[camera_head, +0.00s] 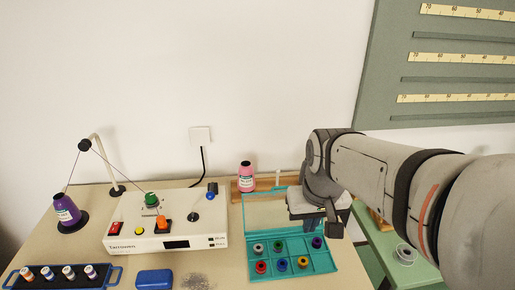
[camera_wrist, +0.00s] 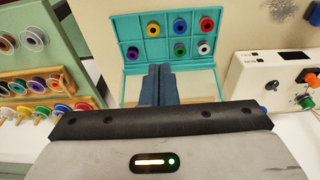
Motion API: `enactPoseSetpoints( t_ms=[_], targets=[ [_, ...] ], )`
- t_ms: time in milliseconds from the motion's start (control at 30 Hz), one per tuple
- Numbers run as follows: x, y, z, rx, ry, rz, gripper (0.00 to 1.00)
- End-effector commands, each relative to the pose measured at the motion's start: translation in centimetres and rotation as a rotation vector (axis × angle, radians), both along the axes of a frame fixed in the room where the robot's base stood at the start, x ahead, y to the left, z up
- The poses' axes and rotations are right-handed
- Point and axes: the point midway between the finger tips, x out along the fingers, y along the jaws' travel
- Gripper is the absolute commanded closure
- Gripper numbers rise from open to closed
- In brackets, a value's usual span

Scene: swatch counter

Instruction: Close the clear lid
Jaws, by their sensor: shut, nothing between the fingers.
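The teal box (camera_head: 322,264) sits on the counter right of the white machine, with several coloured bobbins in its compartments. Its clear lid (camera_head: 262,210) is open, on the far side of the box, with a thin teal edge. My gripper (camera_head: 333,229) is at the lid's right side in the head view and covers part of it. In the wrist view, the shut, empty fingers (camera_wrist: 160,84) point towards the box (camera_wrist: 180,68) and overlap the clear lid (camera_wrist: 203,84). I cannot tell whether they touch it.
The white machine (camera_head: 140,237) stands left of the box. A pink thread cone (camera_head: 246,177) stands on a wooden rack behind the lid. A green side table (camera_head: 385,240) is at the right. A blue tray (camera_head: 45,281) with spools and a blue case (camera_head: 154,279) lie at front left.

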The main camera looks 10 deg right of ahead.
Motion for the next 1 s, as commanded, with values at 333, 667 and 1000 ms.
enactPoseSetpoints(
  t_ms=[333, 667, 1000],
  targets=[
    [15.3, 0.9, 4.0, 0.000, 0.153, -0.007, 1.00],
    [25.7, 2.0, 2.1, -0.003, 0.264, -0.015, 1.00],
    [27.7, 2.2, -0.1, -0.005, 0.292, -0.017, 1.00]
  ],
)
